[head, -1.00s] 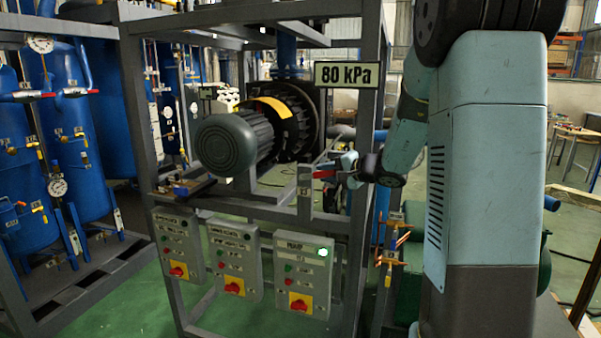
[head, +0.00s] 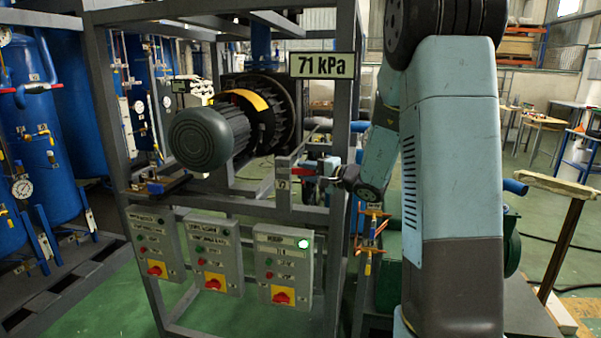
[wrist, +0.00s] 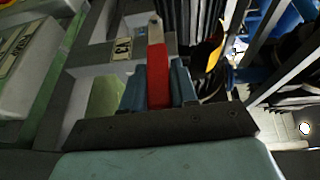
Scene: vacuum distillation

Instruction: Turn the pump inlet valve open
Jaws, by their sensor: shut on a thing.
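The pump inlet valve has a red lever handle (head: 298,172) on the frame to the right of the pump (head: 215,135). My gripper (head: 322,169) is at the handle's right end, at the end of my arm reaching in from the right. In the wrist view the red handle (wrist: 158,78) stands between the two blue fingers of my gripper (wrist: 159,90), which are closed on it. The valve body is mostly hidden. A display sign (head: 322,65) above reads 71 kPa.
Three grey control boxes hang below the pump; the right one (head: 283,262) has a lit green lamp. A dark frame post (head: 340,230) stands close to my arm. Brass fittings (head: 372,235) are just right of it. Blue tanks (head: 45,150) stand left.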

